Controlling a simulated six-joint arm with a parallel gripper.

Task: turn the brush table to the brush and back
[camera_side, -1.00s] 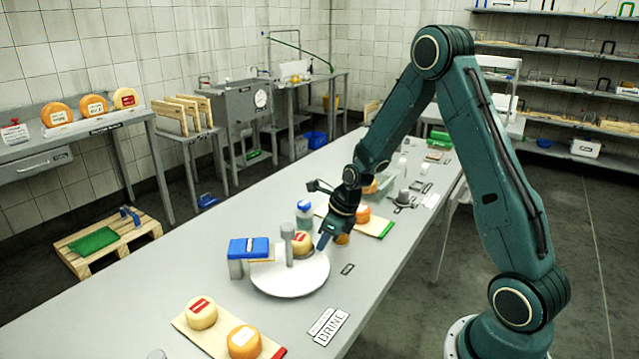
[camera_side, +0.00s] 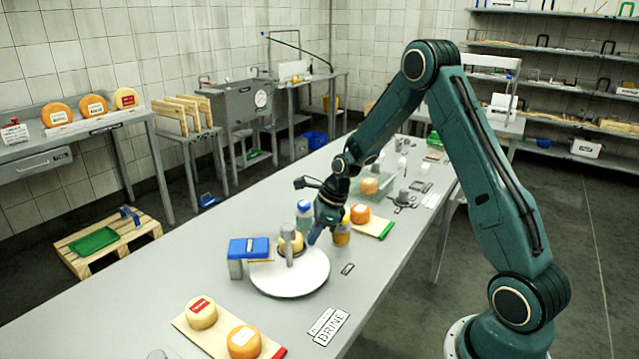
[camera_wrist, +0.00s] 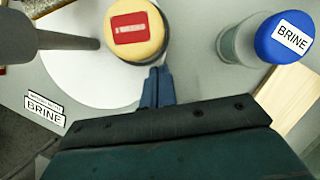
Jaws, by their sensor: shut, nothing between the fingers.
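The brush table is a white round disc (camera_side: 305,285) on the grey bench; it also shows in the wrist view (camera_wrist: 75,75). A yellow cheese wheel with a red label (camera_wrist: 136,30) sits on it, partly hidden behind a grey upright post (camera_side: 289,252) in the side view. The post also shows at upper left in the wrist view (camera_wrist: 18,38). A blue block (camera_side: 248,247), perhaps the brush, stands at the disc's left edge. My gripper (camera_side: 313,236) is shut and empty, low at the disc's far right edge. Its fingertips (camera_wrist: 156,84) are close beside the cheese; contact is unclear.
A blue-capped brine bottle (camera_wrist: 284,38) stands close to my gripper, also in the side view (camera_side: 304,214). An amber jar (camera_side: 342,233) is just right. A board with two cheeses (camera_side: 222,330) lies in front. The bench's left side is clear.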

